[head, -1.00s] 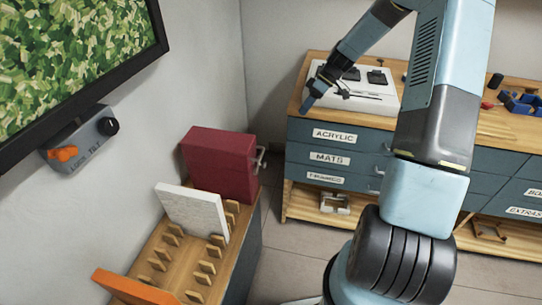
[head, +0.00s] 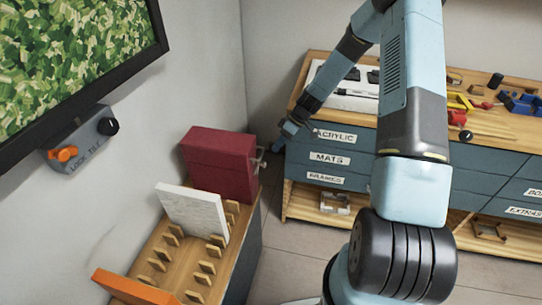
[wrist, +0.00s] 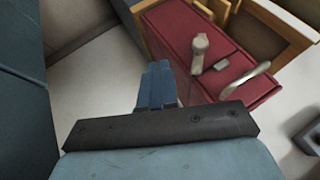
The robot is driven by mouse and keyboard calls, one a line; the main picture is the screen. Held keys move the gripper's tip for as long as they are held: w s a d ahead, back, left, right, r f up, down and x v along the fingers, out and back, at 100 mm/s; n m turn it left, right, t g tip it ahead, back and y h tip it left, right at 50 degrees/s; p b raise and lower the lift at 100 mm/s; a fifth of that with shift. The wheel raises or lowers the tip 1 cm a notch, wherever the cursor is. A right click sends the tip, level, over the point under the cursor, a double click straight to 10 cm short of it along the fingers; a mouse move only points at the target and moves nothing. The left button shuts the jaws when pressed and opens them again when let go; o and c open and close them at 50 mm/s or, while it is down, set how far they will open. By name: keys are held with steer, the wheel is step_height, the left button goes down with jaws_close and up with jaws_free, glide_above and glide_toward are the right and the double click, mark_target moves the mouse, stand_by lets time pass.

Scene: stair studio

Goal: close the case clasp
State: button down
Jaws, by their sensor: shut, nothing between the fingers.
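The maroon case (head: 222,165) stands upright at the far end of the wooden rack in the head view. Its front edge carries small metal fittings (head: 259,160). In the wrist view the case (wrist: 178,28) lies beyond my fingers, with a pale lever that looks like the clasp (wrist: 199,52) standing out from its face. A small grey catch plate (wrist: 221,64) and a curved handle (wrist: 246,79) sit beside it. My gripper (wrist: 158,72) is shut and empty, left of the lever and apart from it. In the head view my gripper (head: 278,147) hangs right of the case.
The rack (head: 180,262) also holds a white panel (head: 195,213) and an orange one (head: 135,287). A drawer bench (head: 330,146) stands behind my arm, with a white tray (head: 350,102) and tools on top. Floor (head: 290,245) is open between rack and bench.

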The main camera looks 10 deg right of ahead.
steer(key=shift+s+a+f, duration=0.25)
steer(key=shift+s+a, duration=0.3)
steer(key=shift+s, duration=0.05)
steer(key=shift+s+a+f, duration=0.3)
steer(key=shift+s+a, duration=0.25)
steer(key=shift+s, duration=0.05)
steer(key=shift+s+a+f, duration=0.25)
steer(key=shift+s+a, duration=0.3)
steer(key=shift+s, duration=0.05)
steer(key=shift+d+r, duration=0.1)
steer(key=shift+s+r+t, duration=0.1)
steer(key=shift+t, duration=0.2)
